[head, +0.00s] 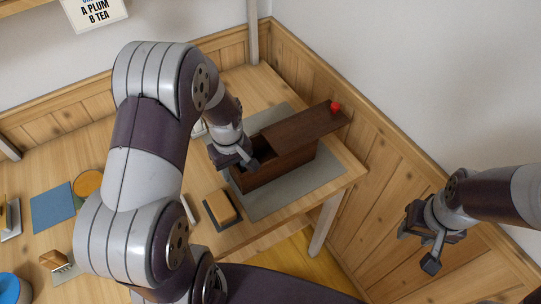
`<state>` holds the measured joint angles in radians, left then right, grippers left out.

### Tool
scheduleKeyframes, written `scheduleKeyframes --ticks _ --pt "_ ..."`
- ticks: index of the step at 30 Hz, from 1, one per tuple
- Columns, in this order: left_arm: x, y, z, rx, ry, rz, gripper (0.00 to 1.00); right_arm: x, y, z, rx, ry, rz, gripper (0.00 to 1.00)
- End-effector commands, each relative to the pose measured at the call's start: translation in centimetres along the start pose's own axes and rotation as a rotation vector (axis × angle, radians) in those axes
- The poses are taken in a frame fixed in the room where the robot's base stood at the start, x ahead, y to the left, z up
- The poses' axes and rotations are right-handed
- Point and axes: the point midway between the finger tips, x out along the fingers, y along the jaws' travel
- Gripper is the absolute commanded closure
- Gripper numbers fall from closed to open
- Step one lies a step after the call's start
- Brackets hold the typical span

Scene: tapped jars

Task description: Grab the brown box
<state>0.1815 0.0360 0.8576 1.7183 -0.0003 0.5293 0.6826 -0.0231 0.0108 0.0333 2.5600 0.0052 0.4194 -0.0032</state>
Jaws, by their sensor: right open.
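The brown box (287,165) is a long dark wooden box on a grey mat (258,213) near the table's right corner. Its flat lid (305,127) sticks out past the box's right end and carries a red knob (336,107) near its tip. My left gripper (240,164) is at the box's left end, close to or touching it. Its fingers are partly hidden, so I cannot tell whether they hold the box. My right gripper (422,254) is open and empty, off to the right, away from the table.
A blue square (52,207), an orange round thing (89,183) and a wooden brush-like item (55,261) lie farther left. Wood-panelled walls (375,170) close off the back and right.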

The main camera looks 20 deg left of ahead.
Motion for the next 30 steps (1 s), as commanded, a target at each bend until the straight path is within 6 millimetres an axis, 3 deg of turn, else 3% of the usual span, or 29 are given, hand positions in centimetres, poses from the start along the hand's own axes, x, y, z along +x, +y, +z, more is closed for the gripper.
scheduleKeyframes --ticks 1,2,5,16,24,30 --pt "0.0 0.0 0.0 0.000 0.000 0.000 0.61 0.0 0.0 0.0 0.000 0.000 0.000 0.57" --pt "0.0 0.0 0.0 0.000 0.000 0.000 0.67 0.0 0.0 0.0 0.000 0.000 0.000 0.57" --pt "0.0 0.0 0.0 0.000 0.000 0.000 1.00 0.0 0.0 0.0 0.000 0.000 0.000 0.57" --pt "-0.6 0.1 -0.1 -0.001 0.002 0.002 1.00 -0.1 0.0 0.0 0.000 0.000 0.000 0.57" --pt "-6.6 0.1 -0.2 -0.001 0.006 0.005 1.00 -0.5 0.0 -0.1 0.000 0.000 0.000 0.57" --pt "-9.7 0.1 -0.1 -0.001 0.003 0.003 1.00 -0.7 0.0 -0.1 0.000 0.000 0.000 0.57"
